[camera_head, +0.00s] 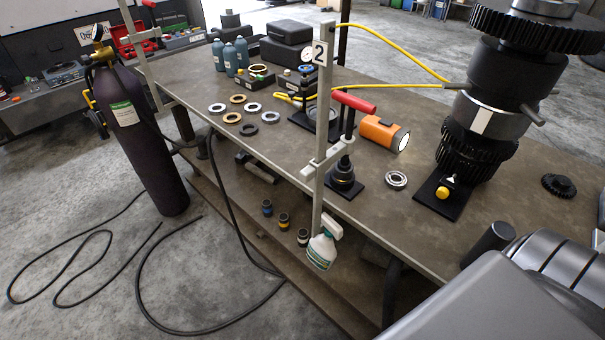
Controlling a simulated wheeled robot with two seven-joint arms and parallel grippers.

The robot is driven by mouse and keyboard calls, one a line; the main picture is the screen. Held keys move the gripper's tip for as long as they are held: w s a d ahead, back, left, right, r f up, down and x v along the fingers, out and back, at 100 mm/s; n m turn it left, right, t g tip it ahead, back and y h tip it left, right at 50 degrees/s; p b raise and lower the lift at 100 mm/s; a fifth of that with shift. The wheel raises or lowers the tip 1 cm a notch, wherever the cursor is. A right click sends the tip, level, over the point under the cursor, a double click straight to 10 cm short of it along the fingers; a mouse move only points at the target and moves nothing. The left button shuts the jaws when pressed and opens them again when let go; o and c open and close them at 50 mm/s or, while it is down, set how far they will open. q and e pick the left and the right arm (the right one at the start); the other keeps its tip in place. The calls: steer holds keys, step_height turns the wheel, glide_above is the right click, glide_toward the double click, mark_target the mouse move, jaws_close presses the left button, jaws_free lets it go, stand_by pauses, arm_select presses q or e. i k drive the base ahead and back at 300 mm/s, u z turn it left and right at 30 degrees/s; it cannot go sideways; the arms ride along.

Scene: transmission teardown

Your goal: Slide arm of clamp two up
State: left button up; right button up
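A black spindle with a red handle (354,101) stands upright at the arm's end. Below it is a black round part (344,178) on a dark base plate; I cannot tell whether the spindle touches it. Neither of my grippers is in view; a grey part of my body fills the lower right corner.
An orange flashlight (382,132) and a metal ring (396,180) lie right of the clamp. A tall gear stack (487,110) stands farther right. Another clamp bar (136,55) is at the left, near a dark gas cylinder (140,140). A yellow hose (390,54) crosses behind.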

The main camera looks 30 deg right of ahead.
mark_target(344, 146)
steer(key=u, duration=0.9)
steer(key=k, duration=0.9)
steer(key=z, duration=1.95)
steer(key=i, duration=0.5)
